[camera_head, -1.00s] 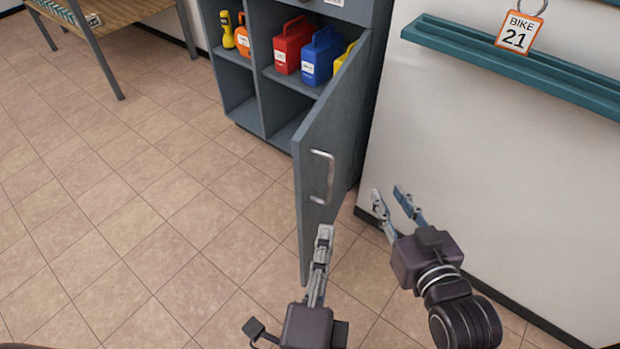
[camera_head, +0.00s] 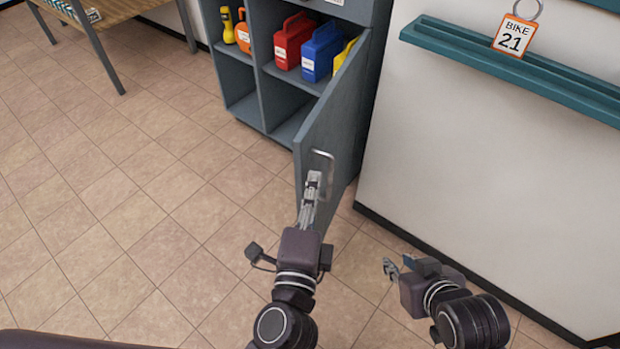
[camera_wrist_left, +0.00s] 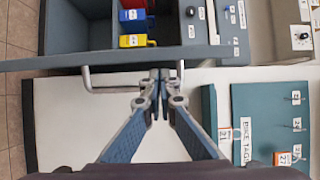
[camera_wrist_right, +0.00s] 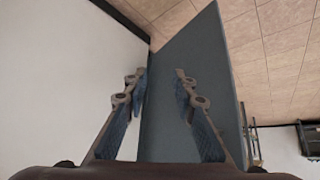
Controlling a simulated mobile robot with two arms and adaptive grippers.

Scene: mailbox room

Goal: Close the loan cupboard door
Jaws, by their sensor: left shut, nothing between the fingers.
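The grey loan cupboard door (camera_head: 340,125) stands wide open, swung out toward me from the cupboard's right side. Its metal bar handle (camera_head: 331,170) is on the face toward the wall. My left gripper (camera_head: 313,178) is shut and empty, with its fingertips at the handle. In the left wrist view the closed fingertips (camera_wrist_left: 157,76) overlap the handle (camera_wrist_left: 110,88); I cannot tell whether they touch it. My right gripper (camera_head: 388,268) is low, right of the door, by the wall. In the right wrist view its fingers (camera_wrist_right: 160,75) are apart and empty, with the door (camera_wrist_right: 190,95) beyond.
The cupboard (camera_head: 256,70) holds red (camera_head: 293,41), blue (camera_head: 322,53), orange and yellow items. A teal wall rail (camera_head: 510,66) with a BIKE 21 tag (camera_head: 516,36) is on the right. A bench (camera_head: 110,12) stands back left. The tiled floor left of the door is clear.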

